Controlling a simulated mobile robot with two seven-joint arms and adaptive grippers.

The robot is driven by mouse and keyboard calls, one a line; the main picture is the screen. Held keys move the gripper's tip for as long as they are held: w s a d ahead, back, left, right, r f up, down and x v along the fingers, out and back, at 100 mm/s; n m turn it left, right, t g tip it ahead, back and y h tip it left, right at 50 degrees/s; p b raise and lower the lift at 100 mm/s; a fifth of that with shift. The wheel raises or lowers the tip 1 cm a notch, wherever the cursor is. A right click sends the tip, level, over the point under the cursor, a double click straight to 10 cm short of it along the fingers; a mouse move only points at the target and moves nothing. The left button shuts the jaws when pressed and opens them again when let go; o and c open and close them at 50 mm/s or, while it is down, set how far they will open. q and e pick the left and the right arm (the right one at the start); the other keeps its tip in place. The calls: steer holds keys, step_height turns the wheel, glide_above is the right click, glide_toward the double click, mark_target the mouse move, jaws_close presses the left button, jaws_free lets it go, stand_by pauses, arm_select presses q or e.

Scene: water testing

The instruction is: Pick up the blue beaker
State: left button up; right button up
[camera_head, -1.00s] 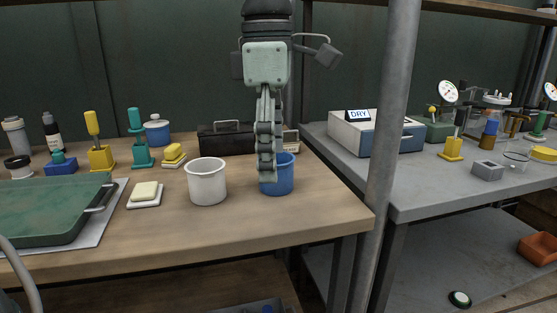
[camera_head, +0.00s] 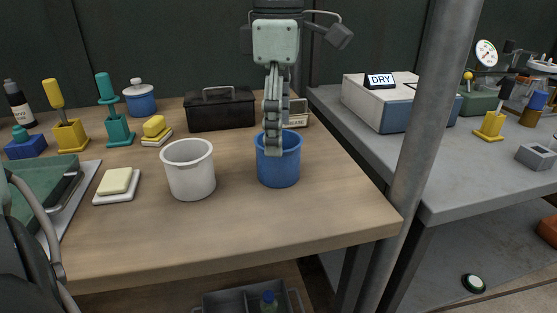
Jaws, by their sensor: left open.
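The blue beaker (camera_head: 279,171) stands upright on the wooden table (camera_head: 240,238), near its right end. My left gripper (camera_head: 273,147) points down from above, with its fingers in front of the beaker's rim and opening. The fingers are seen edge-on and overlap. The gripper is open; I cannot tell whether a finger touches the beaker or reaches inside it. My right gripper is not clearly seen; a dark arm part shows at the lower left edge.
A white beaker (camera_head: 188,172) stands just left of the blue one. A black toolbox (camera_head: 219,110) is behind them, and a soap-like block on a dish (camera_head: 117,184) lies left. A grey metal post (camera_head: 428,120) rises at the table's right. The table's front strip is clear.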

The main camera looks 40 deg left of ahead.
arm_select(q)
step_height(320, 180, down, 3)
steer(key=shift+w+f, duration=0.1)
steer(key=shift+f, duration=0.05)
steer(key=c, duration=1.2)
